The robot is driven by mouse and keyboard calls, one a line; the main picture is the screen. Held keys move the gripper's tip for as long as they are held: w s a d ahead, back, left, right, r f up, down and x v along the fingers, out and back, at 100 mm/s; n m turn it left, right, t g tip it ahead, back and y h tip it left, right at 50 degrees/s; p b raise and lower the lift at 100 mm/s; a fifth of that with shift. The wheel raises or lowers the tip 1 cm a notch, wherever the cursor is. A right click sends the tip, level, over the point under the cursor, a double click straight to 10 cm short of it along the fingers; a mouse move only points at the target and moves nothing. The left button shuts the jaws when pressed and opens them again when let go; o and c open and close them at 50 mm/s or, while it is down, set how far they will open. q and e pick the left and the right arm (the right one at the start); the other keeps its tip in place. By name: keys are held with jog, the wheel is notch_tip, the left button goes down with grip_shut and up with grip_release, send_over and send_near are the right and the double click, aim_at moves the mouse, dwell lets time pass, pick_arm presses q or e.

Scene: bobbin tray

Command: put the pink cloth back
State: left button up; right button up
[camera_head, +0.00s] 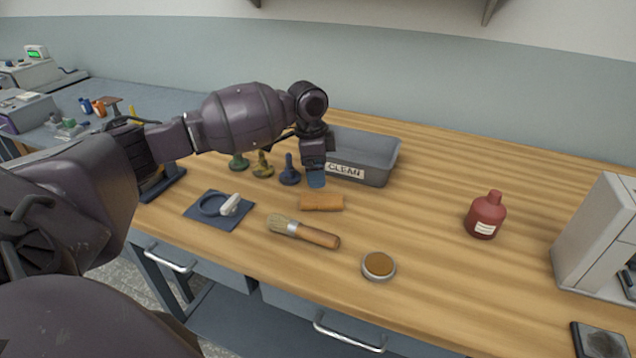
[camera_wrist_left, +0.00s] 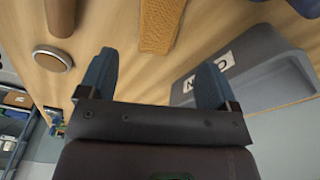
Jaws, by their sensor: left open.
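I see no pink cloth in either view. A grey tray (camera_head: 385,172) labelled CLEAN stands on the wooden bench; the tray also shows in the left wrist view (camera_wrist_left: 265,75), and its inside is partly hidden by my arm in the head view. My left gripper (camera_head: 315,178) hangs at the tray's front left, behind a tan block (camera_head: 322,202). In the left wrist view my left gripper (camera_wrist_left: 155,80) has its two blue fingers wide apart with nothing between them. The textured tan block (camera_wrist_left: 160,25) lies beyond the fingertips. My right gripper is not in view.
A brush (camera_head: 305,232), a round tin (camera_head: 379,266) and a dark blue mat (camera_head: 232,222) with a ring and a white piece lie in front. Green, yellowish and blue knobbed items (camera_head: 289,172) stand left of the tray. A red bottle (camera_head: 486,215) stands right. Bench between tray and bottle is clear.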

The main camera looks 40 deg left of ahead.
pick_arm(q)
jog(key=shift+s+a+r, duration=0.1)
jog(key=shift+a+r, duration=0.05)
jog(key=shift+r, duration=1.65)
